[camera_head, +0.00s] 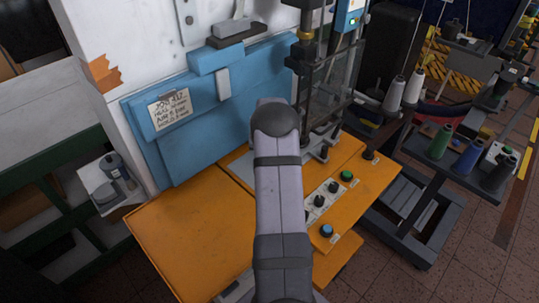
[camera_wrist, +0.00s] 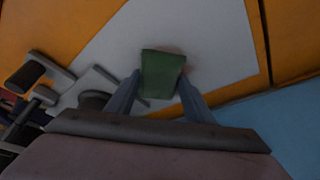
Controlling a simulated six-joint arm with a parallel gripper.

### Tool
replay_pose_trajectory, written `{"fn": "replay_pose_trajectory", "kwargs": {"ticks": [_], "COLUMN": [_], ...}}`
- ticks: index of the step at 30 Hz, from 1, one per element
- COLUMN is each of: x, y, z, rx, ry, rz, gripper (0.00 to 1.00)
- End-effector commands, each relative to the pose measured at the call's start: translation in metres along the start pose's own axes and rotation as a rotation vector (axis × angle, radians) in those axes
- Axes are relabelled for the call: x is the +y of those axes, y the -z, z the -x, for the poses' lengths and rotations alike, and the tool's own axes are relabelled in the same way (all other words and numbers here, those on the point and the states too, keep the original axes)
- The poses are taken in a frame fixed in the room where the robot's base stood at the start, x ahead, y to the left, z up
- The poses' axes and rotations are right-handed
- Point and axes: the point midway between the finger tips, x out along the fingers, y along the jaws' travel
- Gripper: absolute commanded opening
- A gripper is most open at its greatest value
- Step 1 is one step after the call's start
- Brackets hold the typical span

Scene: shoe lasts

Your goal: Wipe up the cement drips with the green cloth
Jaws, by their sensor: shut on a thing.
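The green cloth (camera_wrist: 162,74) shows in the wrist view as a folded block between the two fingers of my gripper (camera_wrist: 160,84). My gripper is shut on it, over a pale grey plate (camera_wrist: 215,40) set in the orange worktop. I cannot tell whether the cloth touches the plate. A faint brownish patch shows at the cloth's far edge; I cannot tell if it is a cement drip. In the head view my arm hides the gripper and the cloth. No cement drips can be made out clearly there.
The orange worktop (camera_head: 185,235) has a button panel (camera_head: 322,199) at its right. A press with dark columns (camera_head: 320,100) stands behind, beside a blue panel (camera_head: 205,120). A thread stand (camera_head: 440,165) with several spools is at the right. The worktop's left part is clear.

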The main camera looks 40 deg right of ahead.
Motion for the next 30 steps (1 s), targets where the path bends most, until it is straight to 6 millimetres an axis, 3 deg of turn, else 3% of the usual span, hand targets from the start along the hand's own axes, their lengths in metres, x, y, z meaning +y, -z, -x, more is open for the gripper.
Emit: {"fn": "replay_pose_trajectory", "kwargs": {"ticks": [22, 30], "x": [-0.049, -0.032], "y": [-0.047, -0.027], "z": [0.015, 0.01], "rx": [-0.001, 0.0], "ry": [0.001, -0.001], "rz": [0.003, -0.001], "gripper": [0.3, 0.3]}}
